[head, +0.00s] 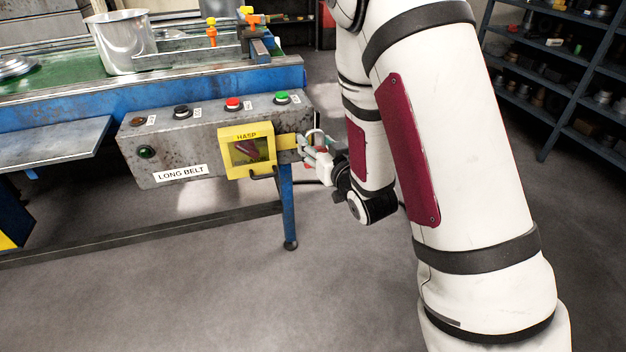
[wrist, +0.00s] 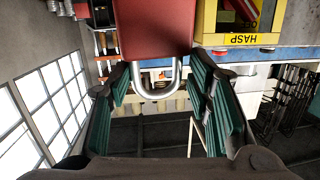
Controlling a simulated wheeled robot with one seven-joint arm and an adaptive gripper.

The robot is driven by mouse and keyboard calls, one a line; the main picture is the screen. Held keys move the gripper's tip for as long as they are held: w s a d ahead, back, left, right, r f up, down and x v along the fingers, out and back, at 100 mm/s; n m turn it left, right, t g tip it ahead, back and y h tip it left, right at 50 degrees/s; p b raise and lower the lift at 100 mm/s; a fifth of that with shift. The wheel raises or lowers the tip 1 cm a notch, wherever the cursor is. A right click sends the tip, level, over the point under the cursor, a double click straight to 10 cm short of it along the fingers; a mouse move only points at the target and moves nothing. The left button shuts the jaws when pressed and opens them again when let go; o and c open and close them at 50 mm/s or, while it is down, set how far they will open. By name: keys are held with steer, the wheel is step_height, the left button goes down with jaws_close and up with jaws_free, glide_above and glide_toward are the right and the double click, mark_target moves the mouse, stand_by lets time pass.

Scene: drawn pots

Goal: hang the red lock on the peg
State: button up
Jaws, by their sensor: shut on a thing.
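The red lock (wrist: 154,28) fills the top middle of the wrist view, its grey shackle (wrist: 155,93) reaching back between the fingers. My gripper (wrist: 158,68) is shut on the lock, with a green-padded finger at each side of it. In the head view my gripper (head: 314,150) is beside the right end of the grey control box, close to the yellow hasp; the lock is hard to make out there. A dark hook-like bar (head: 264,176) sticks out below the yellow HASP box (head: 236,166); I cannot tell surely that it is the peg.
The grey control box (head: 190,140), labelled LONG BELT, carries several buttons and is fixed to the blue conveyor frame (head: 180,88). A blue leg (head: 287,205) stands below. A metal pot (head: 125,42) stands on the belt. Shelves (head: 560,70) are at the right. The floor in front is clear.

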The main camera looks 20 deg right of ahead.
steer(key=shift+g+y, duration=0.3)
steer(key=shift+y, duration=0.1)
steer(key=f+b, duration=0.2)
steer(key=b, duration=0.1)
steer(key=f+b, duration=0.2)
steer(key=shift+w, duration=0.25)
steer(key=f+b, duration=0.2)
steer(key=b, duration=0.1)
steer(key=shift+s+a+n, duration=0.15)
steer(key=shift+a+n, duration=0.05)
steer(key=shift+n, duration=0.2)
steer(key=shift+y, duration=0.3)
steer(key=x, duration=0.3)
steer(key=d+x, duration=0.1)
steer(key=shift+w+a+r, duration=0.1)
steer(key=shift+w+r, duration=0.05)
steer(key=shift+w, duration=0.35)
steer(key=shift+w, duration=0.65)
steer(key=shift+w+b, duration=0.3)
steer(key=shift+w, duration=0.05)
steer(key=shift+w, duration=0.7)
steer(key=shift+w+b, duration=0.3)
steer(key=shift+w, duration=0.05)
